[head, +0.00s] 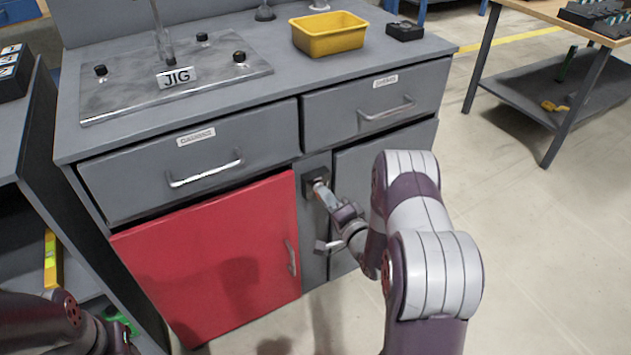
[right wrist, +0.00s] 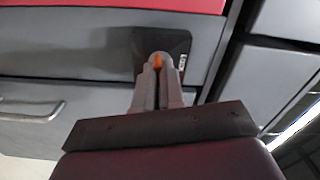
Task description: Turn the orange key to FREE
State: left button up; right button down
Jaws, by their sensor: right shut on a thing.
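The orange key (right wrist: 157,61) shows as a small orange bit between my right gripper's fingertips in the right wrist view. It sits in front of a dark lock plate (right wrist: 176,42) that carries a small pale label, too small to read. In the head view the plate (head: 308,187) is on the narrow grey post between the cabinet doors. My right gripper (head: 320,187) reaches it there and is shut on the key; the fingers hide most of it, so its turned angle cannot be told. My left arm shows at the lower left, but its gripper is not visible.
A red door (head: 215,255) with a handle is left of the lock, a grey door right. Two grey drawers with bar handles lie above. A JIG plate (head: 135,85), a yellow bin (head: 328,42) and a small black box (head: 404,31) are on the bench top.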

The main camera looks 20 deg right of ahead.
jog(key=shift+m+p, duration=0.85)
jog(key=shift+m, duration=1.05)
jog(key=c, duration=1.2)
grip_release()
jog(key=shift+o, duration=0.2)
jog(key=s+p, duration=0.2)
jog(key=s, duration=0.5)
jog(key=shift+d, duration=0.25)
